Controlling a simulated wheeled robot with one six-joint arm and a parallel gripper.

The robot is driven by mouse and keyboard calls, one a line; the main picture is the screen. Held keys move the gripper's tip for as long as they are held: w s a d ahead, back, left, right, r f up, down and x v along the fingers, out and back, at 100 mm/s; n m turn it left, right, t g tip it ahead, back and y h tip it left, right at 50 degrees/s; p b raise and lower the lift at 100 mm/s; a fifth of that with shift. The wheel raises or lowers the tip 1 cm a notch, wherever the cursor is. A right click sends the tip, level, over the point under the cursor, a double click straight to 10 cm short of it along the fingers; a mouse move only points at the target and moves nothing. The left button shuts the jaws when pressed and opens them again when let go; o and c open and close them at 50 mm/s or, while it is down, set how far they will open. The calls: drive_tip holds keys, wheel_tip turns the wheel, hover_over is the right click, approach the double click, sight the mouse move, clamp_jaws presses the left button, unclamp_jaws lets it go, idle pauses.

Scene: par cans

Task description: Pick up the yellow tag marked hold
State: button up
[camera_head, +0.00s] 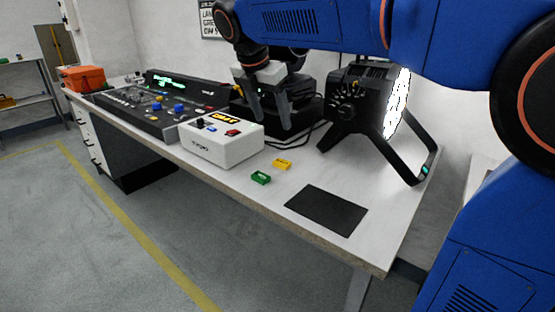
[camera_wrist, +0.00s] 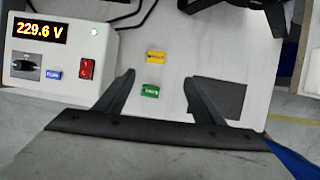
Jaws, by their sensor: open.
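A small yellow tag (camera_head: 282,164) lies flat on the white table, right of the white box. It also shows in the wrist view (camera_wrist: 156,57), above and between my fingertips; its lettering is too small to read. A green tag (camera_head: 261,177) lies close to it, nearer the table's front edge, and shows in the wrist view (camera_wrist: 150,91) between my fingers. My gripper (camera_head: 274,115) is open and empty, raised above the table. In the wrist view my gripper (camera_wrist: 159,76) points down toward the tags.
A white box (camera_head: 222,150) with a lit voltage display and a red switch stands left of the tags. A black mat (camera_head: 327,210) lies to the right. A black stage lamp (camera_head: 360,106) stands behind on its legs. A mixing desk (camera_head: 150,112) fills the left.

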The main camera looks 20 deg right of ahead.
hover_over(282, 162)
drive_tip(key=s+a, duration=0.2)
drive_tip(key=shift+n, duration=0.3)
wheel_tip(282, 162, down, 11)
drive_tip(key=shift+w+d, duration=0.1)
drive_tip(key=shift+w, duration=0.05)
drive_tip(key=shift+a+x, duration=0.15)
drive_tip(key=shift+x, duration=1.15)
drive_tip(key=shift+a+x, duration=0.1)
drive_tip(key=shift+x, duration=1.2)
drive_tip(key=shift+f, duration=0.1)
drive_tip(key=shift+c, duration=0.4)
drive_tip(key=c, duration=1.1)
drive_tip(key=shift+o, duration=0.2)
